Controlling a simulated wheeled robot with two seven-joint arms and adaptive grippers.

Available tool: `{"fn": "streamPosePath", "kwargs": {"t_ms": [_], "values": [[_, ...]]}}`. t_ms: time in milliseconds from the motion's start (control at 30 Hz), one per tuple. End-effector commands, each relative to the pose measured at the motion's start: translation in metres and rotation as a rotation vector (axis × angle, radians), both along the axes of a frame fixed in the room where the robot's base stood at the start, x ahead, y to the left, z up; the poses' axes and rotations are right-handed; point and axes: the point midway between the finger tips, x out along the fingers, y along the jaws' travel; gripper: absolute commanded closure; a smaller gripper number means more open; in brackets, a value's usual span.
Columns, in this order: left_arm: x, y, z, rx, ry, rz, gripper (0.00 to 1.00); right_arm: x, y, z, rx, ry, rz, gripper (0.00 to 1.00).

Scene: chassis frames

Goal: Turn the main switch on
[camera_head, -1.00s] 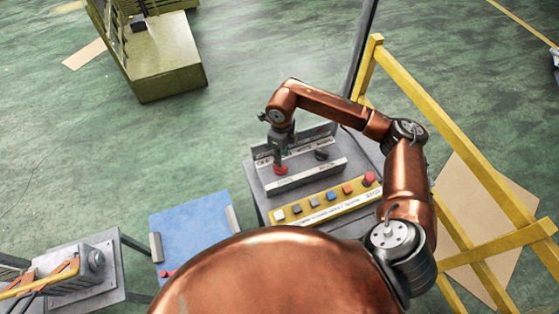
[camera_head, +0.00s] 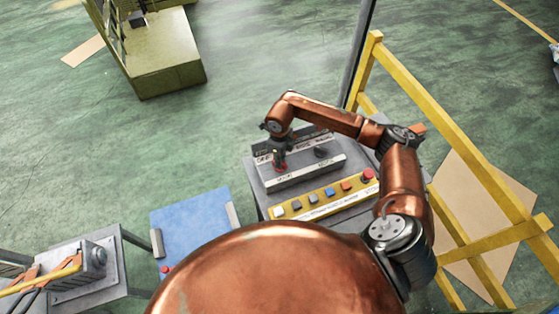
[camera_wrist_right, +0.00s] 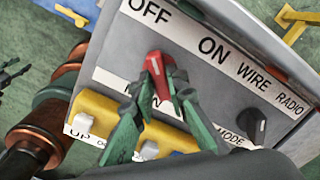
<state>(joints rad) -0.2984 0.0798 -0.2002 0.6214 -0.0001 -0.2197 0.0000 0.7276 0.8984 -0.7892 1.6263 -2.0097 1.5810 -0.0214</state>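The main switch (camera_head: 281,167) is a red knob on the sloped face of a grey control box (camera_head: 300,177). In the right wrist view the red knob (camera_wrist_right: 156,72) points toward the OFF label (camera_wrist_right: 150,11), with the ON label (camera_wrist_right: 212,49) to the right. My right gripper (camera_head: 280,163) is at the knob. In the wrist view its green fingertips (camera_wrist_right: 156,82) are close together on both sides of the knob and appear to touch it. My left gripper is not in the head view. A dark claw-like shape (camera_wrist_right: 10,74) at the wrist view's left edge may be it.
A black mode knob (camera_wrist_right: 252,124) sits to the right of the red one. A yellow strip of buttons (camera_head: 325,199) runs along the box's front. A yellow barrier (camera_head: 450,150) stands close on the right. A blue panel (camera_head: 192,232) lies to the left.

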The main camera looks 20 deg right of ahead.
Motion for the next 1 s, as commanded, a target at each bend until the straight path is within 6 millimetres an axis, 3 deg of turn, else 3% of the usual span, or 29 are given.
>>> {"fn": "streamPosePath", "kwargs": {"t_ms": [167, 567, 1000], "values": [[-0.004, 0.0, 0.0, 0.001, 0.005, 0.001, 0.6, 0.0, 0.0, 0.0, 0.0, 0.0, 0.0, 1.0], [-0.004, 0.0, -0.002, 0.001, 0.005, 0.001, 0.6, 0.0, 0.0, 0.0, 0.0, 0.0, -0.019, 1.0], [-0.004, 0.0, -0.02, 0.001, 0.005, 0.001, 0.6, 0.0, 0.0, -0.002, -0.001, -0.001, -0.288, 1.0]]}}
